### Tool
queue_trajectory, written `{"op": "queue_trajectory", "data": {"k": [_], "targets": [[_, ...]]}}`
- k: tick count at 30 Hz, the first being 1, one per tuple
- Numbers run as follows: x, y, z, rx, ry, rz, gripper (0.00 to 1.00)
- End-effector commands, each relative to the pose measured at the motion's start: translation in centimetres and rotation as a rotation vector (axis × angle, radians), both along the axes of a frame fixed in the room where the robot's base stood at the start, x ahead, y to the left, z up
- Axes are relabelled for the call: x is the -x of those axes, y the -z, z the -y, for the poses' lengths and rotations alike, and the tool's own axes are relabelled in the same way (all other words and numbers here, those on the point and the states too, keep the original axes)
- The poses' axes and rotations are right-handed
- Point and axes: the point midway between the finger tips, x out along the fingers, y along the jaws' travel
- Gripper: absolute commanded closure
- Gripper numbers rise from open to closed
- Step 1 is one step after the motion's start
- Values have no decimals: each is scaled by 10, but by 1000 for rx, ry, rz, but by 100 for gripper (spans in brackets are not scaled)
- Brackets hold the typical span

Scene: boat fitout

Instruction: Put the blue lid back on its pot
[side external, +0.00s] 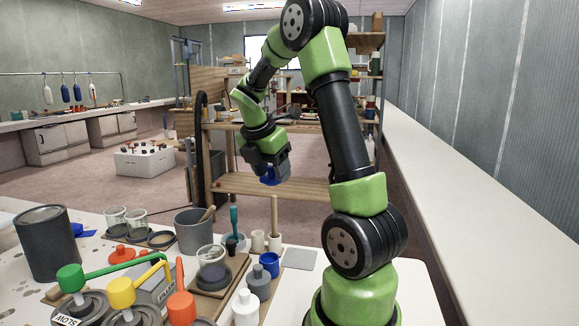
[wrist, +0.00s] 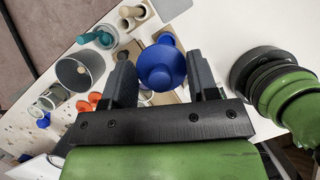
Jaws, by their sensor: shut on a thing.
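The blue lid (side external: 270,178) is held by my gripper (side external: 268,168), high above and apart from the table. In the wrist view the round lid (wrist: 160,70) sits between the two fingers of my gripper (wrist: 158,58). The small blue pot (side external: 269,264) stands upright on the table, below the lid in the side view, beside a grey bottle. In the wrist view a blue shape (wrist: 166,38) shows just past the lid; it looks like the pot, partly hidden by the lid.
Close to the pot stand a grey bottle (side external: 258,283), a white bottle (side external: 246,308), and a white holder with an upright wooden stick (side external: 274,215). A grey bucket (side external: 192,232) and coloured-handled valves (side external: 120,292) are further left. A flat grey square (side external: 300,258) lies right of the pot.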

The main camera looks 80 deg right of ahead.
Motion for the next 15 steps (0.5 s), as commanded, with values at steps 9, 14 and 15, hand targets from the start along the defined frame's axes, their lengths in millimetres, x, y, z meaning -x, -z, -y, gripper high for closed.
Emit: {"op": "queue_trajectory", "data": {"k": [9,14,15], "targets": [[-6,53,-15,-4,0,-11,68],[-6,95,-15,-3,-1,-13,68],[-6,103,-15,-4,-1,-12,68]]}}
